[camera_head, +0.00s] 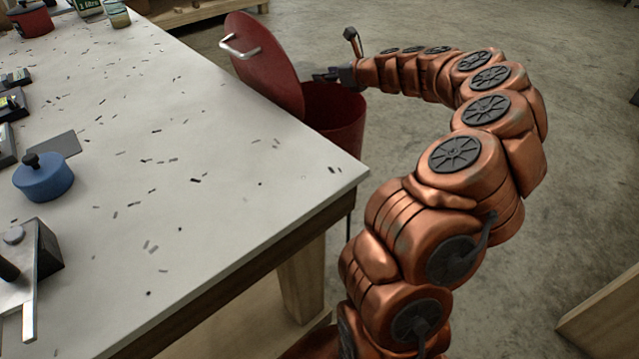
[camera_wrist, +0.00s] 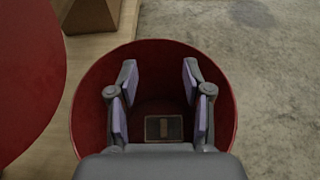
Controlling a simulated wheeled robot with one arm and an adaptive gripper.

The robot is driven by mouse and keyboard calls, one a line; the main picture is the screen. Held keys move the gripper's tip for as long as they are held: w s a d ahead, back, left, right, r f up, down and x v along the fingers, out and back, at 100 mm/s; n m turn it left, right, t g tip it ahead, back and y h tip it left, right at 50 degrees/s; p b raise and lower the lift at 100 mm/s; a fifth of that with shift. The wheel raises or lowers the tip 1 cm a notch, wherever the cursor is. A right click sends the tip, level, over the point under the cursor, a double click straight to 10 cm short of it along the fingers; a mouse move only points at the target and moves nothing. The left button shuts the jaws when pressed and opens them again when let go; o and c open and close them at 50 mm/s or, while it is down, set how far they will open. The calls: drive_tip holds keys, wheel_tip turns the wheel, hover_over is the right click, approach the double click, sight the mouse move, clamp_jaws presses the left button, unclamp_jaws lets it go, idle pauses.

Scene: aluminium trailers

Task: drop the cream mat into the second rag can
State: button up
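A red can (camera_head: 338,118) stands on the floor beyond the table's right edge. Its round red lid (camera_head: 266,66) with a pale handle is tilted up at the left; part of it also shows in the wrist view (camera_wrist: 25,75). My gripper (camera_head: 326,75) is over the can's mouth. In the wrist view my gripper (camera_wrist: 158,76) is open, with nothing between its fingers, and the can's rim (camera_wrist: 226,105) surrounds it. A small brownish rectangular thing (camera_wrist: 164,128) with a dark middle lies at the can's bottom; I cannot tell whether it is the cream mat.
The white table (camera_head: 200,130) is strewn with small dark bits. It carries a blue round pot (camera_head: 43,180), a metal tool (camera_head: 30,265) and a red pot (camera_head: 30,20). Concrete floor (camera_head: 590,170) is clear at right; a wooden piece (camera_head: 605,315) stands lower right.

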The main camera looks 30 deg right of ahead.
drive_tip(key=shift+s, duration=0.1)
drive_tip(key=v, duration=1.2)
idle(0.6)
